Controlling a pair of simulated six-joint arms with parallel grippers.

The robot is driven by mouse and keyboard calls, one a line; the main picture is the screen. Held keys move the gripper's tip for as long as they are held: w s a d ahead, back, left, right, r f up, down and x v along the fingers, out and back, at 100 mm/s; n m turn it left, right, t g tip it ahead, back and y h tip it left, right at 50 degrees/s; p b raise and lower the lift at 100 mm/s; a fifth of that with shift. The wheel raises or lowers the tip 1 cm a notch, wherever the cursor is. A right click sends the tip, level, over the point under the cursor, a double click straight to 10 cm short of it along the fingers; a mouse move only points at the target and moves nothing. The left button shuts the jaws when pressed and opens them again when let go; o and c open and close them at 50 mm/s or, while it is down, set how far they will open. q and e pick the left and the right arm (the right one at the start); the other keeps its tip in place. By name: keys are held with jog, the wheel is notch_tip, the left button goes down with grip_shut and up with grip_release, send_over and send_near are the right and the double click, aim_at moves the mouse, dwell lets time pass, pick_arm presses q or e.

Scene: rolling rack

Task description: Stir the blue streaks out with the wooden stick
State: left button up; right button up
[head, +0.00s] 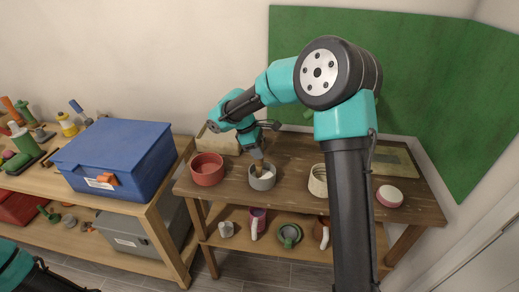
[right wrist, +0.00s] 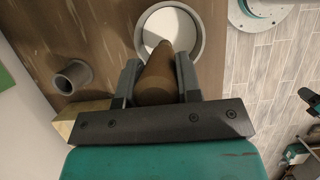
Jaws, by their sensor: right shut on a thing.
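A grey pot (head: 262,185) stands on the wooden rack top with white contents. In the right wrist view, the round pot (right wrist: 201,32) shows a plain white surface (right wrist: 165,22); I see no blue streaks in the part that shows. My right gripper (head: 256,157) is above the pot, pointing down, shut on the brown wooden stick (head: 259,169). In the right wrist view the stick (right wrist: 157,78) sits between both fingers, and its far end reaches over the pot's white surface. Its tip is hard to make out. My left gripper is out of view.
A red bowl (head: 207,171) stands left of the pot, a cream ribbed pot (head: 317,181) to its right. A red-and-white round item (head: 389,196) is farther right. A blue toolbox (head: 118,155) sits on the left bench.

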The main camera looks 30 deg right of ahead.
jog(key=shift+s+a, duration=0.2)
jog(key=shift+a, duration=0.3)
jog(key=shift+r, duration=0.1)
jog(key=shift+s+d+r, duration=0.2)
jog(key=shift+d+r, duration=0.05)
jog(key=shift+r, duration=1.25)
jog(key=shift+s+d+r, duration=0.15)
jog(key=shift+d+r, duration=0.05)
jog(key=shift+r, duration=1.25)
jog(key=shift+s+d+r, duration=0.2)
jog(key=shift+d+r, duration=0.05)
jog(key=shift+r, duration=1.25)
jog(key=w+a+m+g+y, duration=0.1)
jog(key=a+m+y, duration=0.2)
jog(key=a+m, duration=0.7)
jog(key=a, duration=0.3)
jog(key=shift+r+g+y, duration=0.15)
jog(key=shift+g+y, duration=0.15)
jog(key=shift+g, duration=0.1)
